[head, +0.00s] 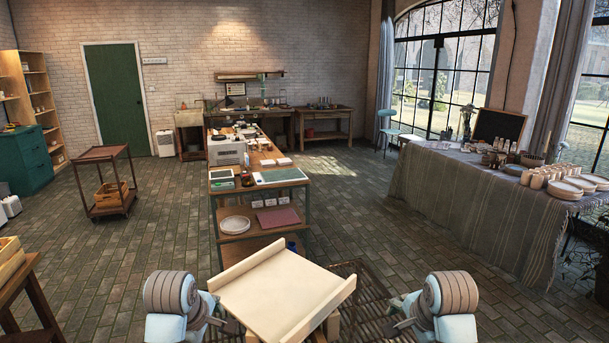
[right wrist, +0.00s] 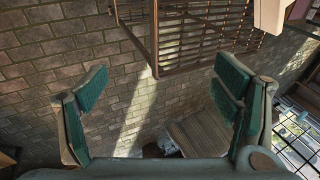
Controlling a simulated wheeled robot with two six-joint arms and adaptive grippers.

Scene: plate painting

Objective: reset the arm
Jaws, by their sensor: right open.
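My right gripper (right wrist: 160,88) is open in the right wrist view, with two green-padded fingers spread wide and nothing between them. Brick floor shows beyond the fingers. In the head view my two arms are folded low at the bottom edge, one on each side of a pale wooden tray with raised side rails (head: 280,285). My left gripper (head: 228,325) is partly visible beside the tray's left side, and its jaw opening cannot be made out. My right gripper (head: 398,325) is small and dark right of the tray.
A long workbench (head: 262,184) with tools and a lower shelf stands ahead. A draped table (head: 465,195) with plates and cups is at right, a wooden cart (head: 103,155) at left. A slatted rack (right wrist: 200,38) shows in the right wrist view.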

